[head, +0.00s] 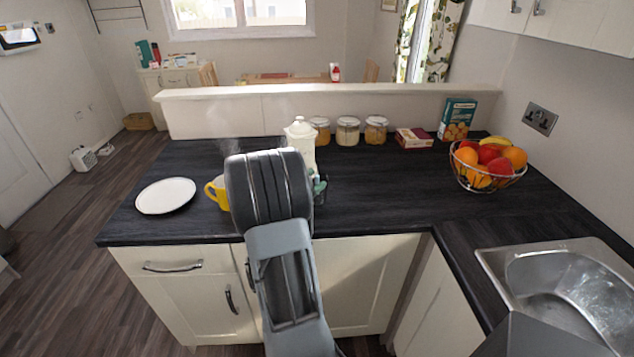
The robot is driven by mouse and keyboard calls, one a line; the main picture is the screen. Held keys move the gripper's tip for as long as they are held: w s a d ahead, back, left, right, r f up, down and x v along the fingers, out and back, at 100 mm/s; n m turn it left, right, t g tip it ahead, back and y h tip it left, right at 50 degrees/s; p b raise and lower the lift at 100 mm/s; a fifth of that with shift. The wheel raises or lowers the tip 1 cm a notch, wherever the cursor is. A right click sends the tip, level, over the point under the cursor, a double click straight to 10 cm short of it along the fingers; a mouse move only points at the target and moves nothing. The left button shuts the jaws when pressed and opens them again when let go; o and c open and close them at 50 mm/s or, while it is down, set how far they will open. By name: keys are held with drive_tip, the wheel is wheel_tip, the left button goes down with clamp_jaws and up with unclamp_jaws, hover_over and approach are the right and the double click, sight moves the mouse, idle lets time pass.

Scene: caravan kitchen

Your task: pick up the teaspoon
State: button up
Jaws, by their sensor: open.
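I cannot see a teaspoon in the head view. My arm rises through the middle of the picture and covers part of the dark worktop (400,190). My gripper is hidden behind the arm, so its jaws do not show. A yellow mug (214,192) stands just left of the arm, partly covered by it. A white plate (167,196) lies flat farther left. A small grey-green thing (319,186) shows at the arm's right side, too hidden to make out.
Several jars, one of them a honey-coloured jar (376,130), line the back ledge. A small box (414,138) and a teal box (457,118) stand right of them. A wire fruit bowl (488,183) and a sink (560,290) are at right. The worktop's middle right is clear.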

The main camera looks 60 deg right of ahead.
drive_tip(key=shift+s+d, duration=0.1)
drive_tip(key=shift+d, duration=0.25)
clamp_jaws()
idle(0.3)
